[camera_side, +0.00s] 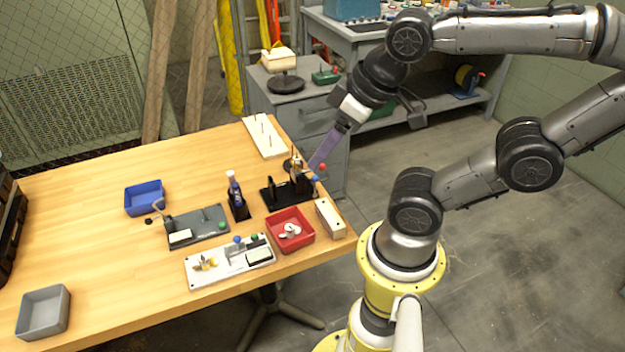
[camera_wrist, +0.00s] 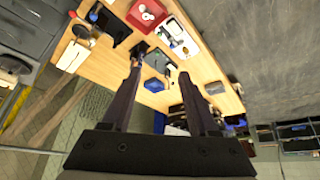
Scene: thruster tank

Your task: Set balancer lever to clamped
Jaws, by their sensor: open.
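A black fixture (camera_side: 273,195) with upright parts stands near the table's right edge; it is probably the balancer. A red knob (camera_side: 322,167) and a blue knob (camera_side: 315,179) show at its right side; I cannot tell which belongs to the lever, or its setting. In the wrist view the black fixture (camera_wrist: 112,27) is at upper left, with a blue knob (camera_wrist: 93,17). My gripper (camera_side: 315,164) points down beside and above the fixture, its purple fingers overlapping the view near the red knob. In the wrist view my gripper (camera_wrist: 160,70) is open, with nothing between its fingers.
A red bin (camera_side: 290,243) with white parts, a wooden block (camera_side: 330,219) and a dark bottle (camera_side: 235,190) stand close by. A grey plate (camera_side: 211,222) and a white plate (camera_side: 215,276) carry small fittings. A pegged white board (camera_side: 264,140) lies behind. The table's left middle is clear.

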